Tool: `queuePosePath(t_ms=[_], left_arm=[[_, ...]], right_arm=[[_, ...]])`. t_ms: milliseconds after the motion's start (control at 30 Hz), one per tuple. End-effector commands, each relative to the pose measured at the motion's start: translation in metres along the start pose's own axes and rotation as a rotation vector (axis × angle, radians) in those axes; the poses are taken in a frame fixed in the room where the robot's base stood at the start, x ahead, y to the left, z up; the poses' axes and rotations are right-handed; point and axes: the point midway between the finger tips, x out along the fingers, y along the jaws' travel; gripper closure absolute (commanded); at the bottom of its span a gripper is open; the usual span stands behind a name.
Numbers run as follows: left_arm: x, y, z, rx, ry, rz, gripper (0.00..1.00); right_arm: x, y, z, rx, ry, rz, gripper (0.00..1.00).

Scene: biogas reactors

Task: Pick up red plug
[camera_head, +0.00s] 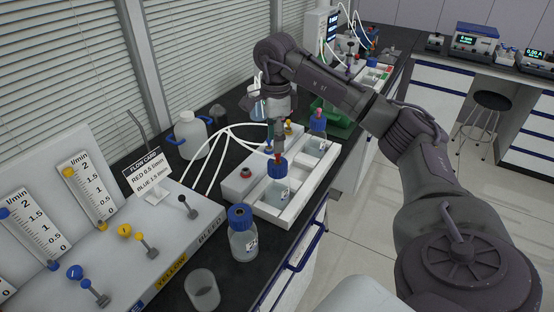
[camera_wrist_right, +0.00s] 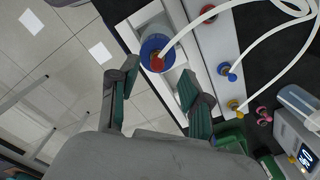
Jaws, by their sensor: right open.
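A red plug (camera_head: 278,156) stands in the blue cap (camera_head: 277,168) of a clear bottle in the front bay of a white tray. My right gripper (camera_head: 280,145) points down just above it, and the fingers partly hide the plug's top. In the right wrist view the open fingers (camera_wrist_right: 157,92) are apart, with nothing between them. There, a blue cap with a red plug (camera_wrist_right: 157,62) at its centre lies just beyond the fingertips. My left gripper is not in view.
A second blue-capped bottle (camera_head: 318,122) stands in the tray's rear bay. A red knob (camera_head: 245,173) is on the tray's left block. White tubes (camera_head: 215,150) loop close on the left. A loose blue-capped bottle (camera_head: 242,235) and an empty beaker (camera_head: 202,290) stand in front.

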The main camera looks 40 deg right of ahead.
Motion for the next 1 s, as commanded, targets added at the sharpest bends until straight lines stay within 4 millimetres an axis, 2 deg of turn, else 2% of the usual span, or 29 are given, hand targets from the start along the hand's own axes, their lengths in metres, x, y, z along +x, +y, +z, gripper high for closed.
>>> queuePosePath(t_ms=[67, 167, 333, 600, 667, 900, 1000], left_arm=[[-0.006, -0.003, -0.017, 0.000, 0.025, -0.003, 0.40], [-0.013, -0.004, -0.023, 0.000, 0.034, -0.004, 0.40], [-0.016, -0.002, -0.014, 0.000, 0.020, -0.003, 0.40], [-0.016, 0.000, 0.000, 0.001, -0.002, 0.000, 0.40], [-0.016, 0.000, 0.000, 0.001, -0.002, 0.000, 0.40], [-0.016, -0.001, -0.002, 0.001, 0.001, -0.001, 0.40], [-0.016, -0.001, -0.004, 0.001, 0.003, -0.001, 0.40]], right_arm=[[0.008, 0.001, -0.002, 0.000, 0.003, 0.004, 0.52], [0.024, 0.002, -0.004, 0.000, 0.004, 0.004, 0.52], [0.045, 0.002, -0.004, 0.000, 0.002, 0.002, 0.52], [0.049, 0.001, -0.004, -0.001, 0.000, 0.000, 0.52], [0.049, 0.001, -0.004, -0.001, 0.000, 0.000, 0.60], [0.049, 0.001, -0.004, -0.001, 0.000, 0.000, 1.00], [0.049, 0.001, -0.004, -0.001, 0.000, 0.000, 1.00]])
